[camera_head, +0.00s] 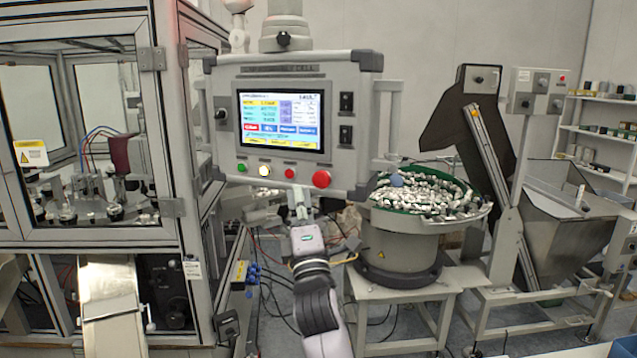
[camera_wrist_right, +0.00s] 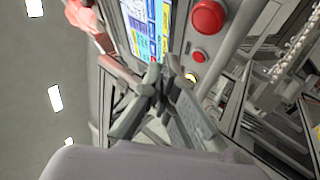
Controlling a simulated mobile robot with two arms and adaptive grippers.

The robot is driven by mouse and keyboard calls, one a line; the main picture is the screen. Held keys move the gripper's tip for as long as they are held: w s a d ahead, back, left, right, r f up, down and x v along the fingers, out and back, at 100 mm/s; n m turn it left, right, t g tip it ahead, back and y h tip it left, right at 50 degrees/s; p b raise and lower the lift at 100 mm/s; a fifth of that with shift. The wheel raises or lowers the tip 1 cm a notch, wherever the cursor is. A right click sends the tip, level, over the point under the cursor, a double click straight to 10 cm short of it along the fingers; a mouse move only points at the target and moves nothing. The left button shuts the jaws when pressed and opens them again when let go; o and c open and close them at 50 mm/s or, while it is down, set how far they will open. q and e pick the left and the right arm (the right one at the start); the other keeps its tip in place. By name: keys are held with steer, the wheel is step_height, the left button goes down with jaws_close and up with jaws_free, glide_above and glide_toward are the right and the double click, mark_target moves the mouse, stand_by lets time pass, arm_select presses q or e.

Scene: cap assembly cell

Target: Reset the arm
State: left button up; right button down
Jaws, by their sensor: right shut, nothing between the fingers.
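My right arm reaches up from the bottom in the head view. My right gripper (camera_head: 301,204) is shut and empty just below the lower edge of the control panel (camera_head: 221,170). In the right wrist view its closed fingers (camera_wrist_right: 163,68) point toward the panel's row of buttons. Whether the fingertips touch the panel cannot be told. The panel carries a green button (camera_head: 242,168), a lit whitish button (camera_head: 264,170), a small red button (camera_head: 290,174) and a large red button (camera_head: 321,179). My left gripper is not in view.
A framed machine enclosure (camera_head: 168,120) stands left, with a metal chute (camera_head: 108,290) below. A bowl feeder (camera_head: 395,245) full of small parts stands right of my arm. A steel hopper (camera_head: 565,225) is farther right. Cables hang behind my arm.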

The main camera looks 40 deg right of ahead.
steer(key=shift+s+a, duration=0.15)
steer(key=shift+a, duration=0.05)
steer(key=shift+f, duration=0.1)
stand_by(0.4)
